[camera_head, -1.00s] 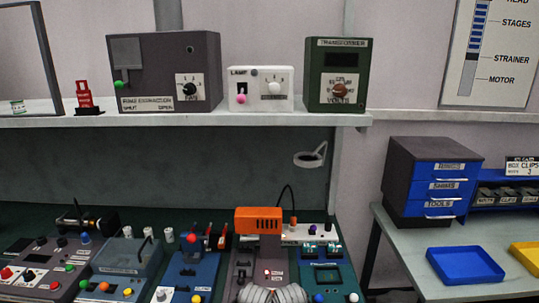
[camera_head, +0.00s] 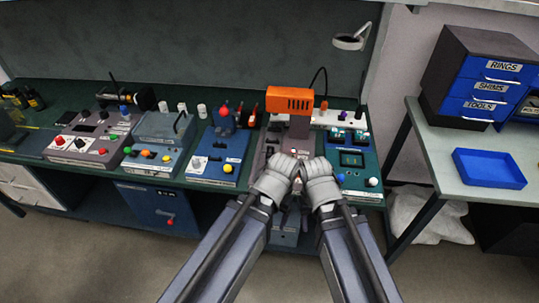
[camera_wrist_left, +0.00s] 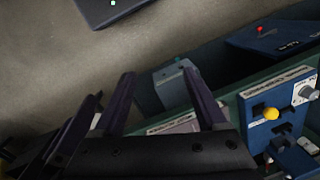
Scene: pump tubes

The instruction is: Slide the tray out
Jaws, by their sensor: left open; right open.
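A grey box-like unit (camera_head: 285,237) sits below the bench front, mostly hidden behind my arms. In the left wrist view a grey unit (camera_wrist_left: 174,84) lies just past my finger tips. I cannot tell whether it holds a tray. A shallow blue tray (camera_head: 489,168) lies empty on the right-hand table, away from both grippers. My left gripper (camera_wrist_left: 160,92) is open and empty at the bench front. My right gripper (camera_head: 304,203) is beside it, largely hidden by its own wrist; the jaws are open.
The green bench (camera_head: 85,150) carries several control boxes and an orange-topped unit (camera_head: 289,100). A blue cabinet (camera_head: 155,205) with a red knob is below it. A drawer cabinet (camera_head: 480,75) stands on the right-hand table. A white sack (camera_head: 425,218) lies on the floor. The floor in front is clear.

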